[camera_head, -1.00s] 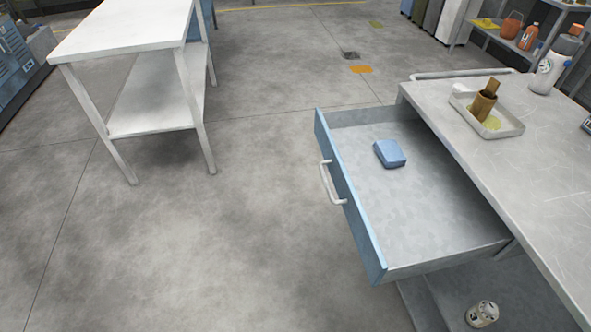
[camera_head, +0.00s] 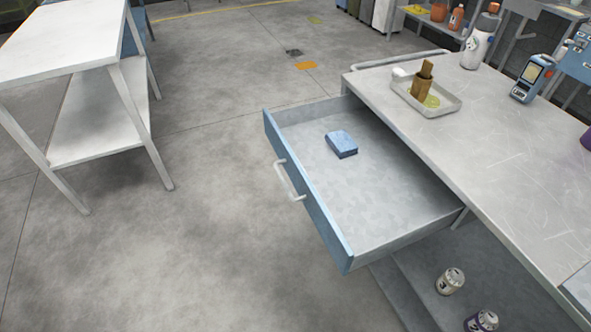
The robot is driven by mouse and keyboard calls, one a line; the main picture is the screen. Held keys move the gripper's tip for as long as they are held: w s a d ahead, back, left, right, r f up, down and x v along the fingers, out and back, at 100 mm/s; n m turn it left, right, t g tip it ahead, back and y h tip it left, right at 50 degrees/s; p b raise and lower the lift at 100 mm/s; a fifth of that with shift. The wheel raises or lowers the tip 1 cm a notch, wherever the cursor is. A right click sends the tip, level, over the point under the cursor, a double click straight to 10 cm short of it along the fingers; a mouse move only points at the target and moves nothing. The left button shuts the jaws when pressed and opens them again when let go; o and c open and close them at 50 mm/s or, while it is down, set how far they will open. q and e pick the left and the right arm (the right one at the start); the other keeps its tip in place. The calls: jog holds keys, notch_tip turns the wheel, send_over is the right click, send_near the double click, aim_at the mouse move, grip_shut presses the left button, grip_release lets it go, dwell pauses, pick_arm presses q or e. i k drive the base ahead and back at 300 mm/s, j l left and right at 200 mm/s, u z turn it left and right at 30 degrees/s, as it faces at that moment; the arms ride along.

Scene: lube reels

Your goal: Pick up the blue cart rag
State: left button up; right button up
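The blue cart rag (camera_head: 341,144) is a small folded blue block. It lies on the grey floor of an open drawer (camera_head: 385,205), toward the drawer's far end. The drawer has a blue front with a pale bar handle (camera_head: 289,181) and is pulled out to the left from under the cart's grey top (camera_head: 480,120). Nothing covers the rag. Neither of my grippers shows in this view.
A tray (camera_head: 426,97) with a brown brush-like item, a white bottle (camera_head: 480,42) and a blue handheld device (camera_head: 532,78) stand on the cart top. Cans (camera_head: 450,281) sit on the lower shelf. A white table (camera_head: 65,42) stands at left. Floor between is clear.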

aim_at(340, 142)
jog(key=k+l+z, duration=0.25)
jog(key=l+z, duration=0.2)
jog(key=l, duration=0.25)
jog(key=k+l+z, duration=0.1)
jog(key=l+z, duration=0.15)
jog(key=l, duration=0.15)
jog(key=l+z, duration=0.2)
jog(key=l, duration=0.2)
